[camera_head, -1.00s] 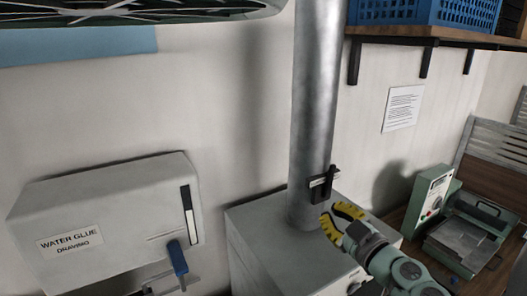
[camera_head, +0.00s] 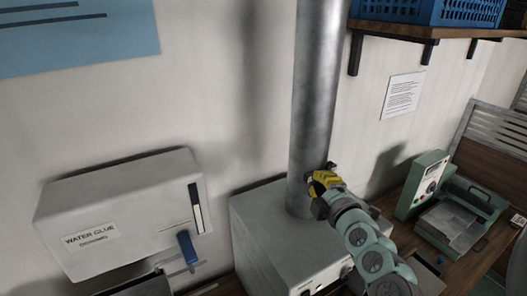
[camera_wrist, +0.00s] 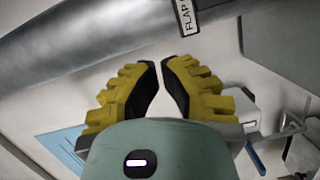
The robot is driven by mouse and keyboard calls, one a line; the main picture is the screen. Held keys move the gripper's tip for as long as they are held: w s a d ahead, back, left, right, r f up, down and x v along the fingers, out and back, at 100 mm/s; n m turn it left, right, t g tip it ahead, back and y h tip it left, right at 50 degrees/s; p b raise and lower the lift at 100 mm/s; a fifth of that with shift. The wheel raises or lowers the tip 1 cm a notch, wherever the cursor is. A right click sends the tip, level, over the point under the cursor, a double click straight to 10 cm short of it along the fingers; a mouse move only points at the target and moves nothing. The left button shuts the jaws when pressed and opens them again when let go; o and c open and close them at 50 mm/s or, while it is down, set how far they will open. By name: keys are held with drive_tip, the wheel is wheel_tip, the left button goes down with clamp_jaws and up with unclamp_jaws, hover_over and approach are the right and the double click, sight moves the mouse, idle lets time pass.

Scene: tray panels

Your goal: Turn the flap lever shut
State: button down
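The metal duct pipe (camera_head: 314,100) rises from a grey machine; it crosses the wrist view (camera_wrist: 90,45). A small dark part of the flap lever (camera_head: 332,165) shows beside the pipe, just above my gripper (camera_head: 318,182). The rest of the lever is hidden behind the gripper. A label reading "FLAP" (camera_wrist: 186,16) shows at the top of the wrist view. My gripper's yellow fingers (camera_wrist: 160,63) are close together at the tips with a narrow gap. I see no lever in that gap and cannot tell whether they touch it.
The grey machine (camera_head: 290,250) stands under the pipe. A white water glue box (camera_head: 130,205) with a blue handle (camera_head: 187,247) is at the left. A green device (camera_head: 425,185) sits on the bench at the right. A shelf with a blue crate (camera_head: 440,10) hangs above.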

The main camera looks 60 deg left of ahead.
sight(319, 163)
drive_tip(key=x, duration=0.5)
drive_tip(key=shift+s, duration=0.1)
drive_tip(key=w+b, duration=0.1)
drive_tip(key=w+f+b, duration=0.1)
drive_tip(key=shift+w+d+b, duration=0.2)
drive_tip(key=shift+w+b, duration=0.1)
drive_tip(key=shift+b, duration=0.1)
drive_tip(key=shift+w+r+b, duration=0.15)
drive_tip(key=shift+w+b, duration=0.4)
drive_tip(key=shift+w, duration=0.25)
drive_tip(key=shift+d, duration=0.1)
drive_tip(key=shift+w, duration=0.1)
drive_tip(key=shift+w+m, duration=0.1)
drive_tip(key=shift+m, duration=0.2)
